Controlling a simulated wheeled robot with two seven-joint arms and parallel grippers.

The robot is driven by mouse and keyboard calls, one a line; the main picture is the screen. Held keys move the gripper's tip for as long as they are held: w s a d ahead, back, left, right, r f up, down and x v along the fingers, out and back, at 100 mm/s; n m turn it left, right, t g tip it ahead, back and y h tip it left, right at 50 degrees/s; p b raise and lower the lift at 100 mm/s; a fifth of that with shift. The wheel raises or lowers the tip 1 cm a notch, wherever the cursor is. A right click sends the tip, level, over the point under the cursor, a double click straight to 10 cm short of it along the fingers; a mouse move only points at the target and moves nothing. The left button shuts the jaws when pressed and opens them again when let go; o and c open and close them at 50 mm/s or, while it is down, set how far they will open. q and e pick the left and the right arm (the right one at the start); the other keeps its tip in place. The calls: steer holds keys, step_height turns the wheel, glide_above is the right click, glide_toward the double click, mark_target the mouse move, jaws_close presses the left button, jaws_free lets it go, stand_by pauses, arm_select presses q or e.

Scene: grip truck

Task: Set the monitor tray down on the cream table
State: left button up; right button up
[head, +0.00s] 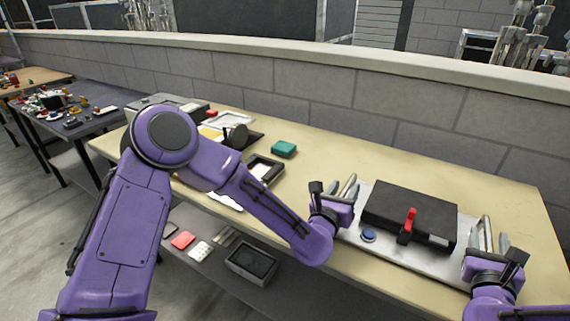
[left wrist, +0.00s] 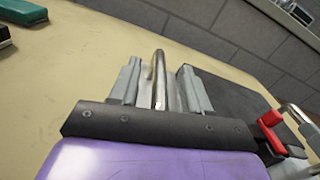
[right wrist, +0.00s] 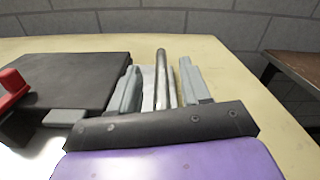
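The monitor tray (head: 388,252) is a light grey plate carrying a black box (head: 410,208), a red lever (head: 409,222) and a blue knob (head: 368,235). It appears to lie flat on the cream table (head: 320,172), along the front edge; no gap shows beneath it. A metal bar handle stands at each end. My left gripper (head: 343,190) has its fingers apart on either side of the left handle (left wrist: 158,80), with gaps visible. My right gripper (head: 489,238) likewise has open fingers around the right handle (right wrist: 162,80). The tray's near right corner is hidden by my right gripper.
A teal box (head: 284,149), a black frame (head: 265,168) and other items stand on the table left of the tray. A block wall (head: 330,95) runs behind. Bare tabletop shows behind and right of the tray. A lower shelf holds a grey bin (head: 251,264).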

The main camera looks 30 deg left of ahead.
arm_select(q)
steer(key=s, duration=1.1)
steer(key=shift+s, duration=0.5)
arm_select(e)
steer(key=s, duration=1.2)
steer(key=shift+d, duration=0.1)
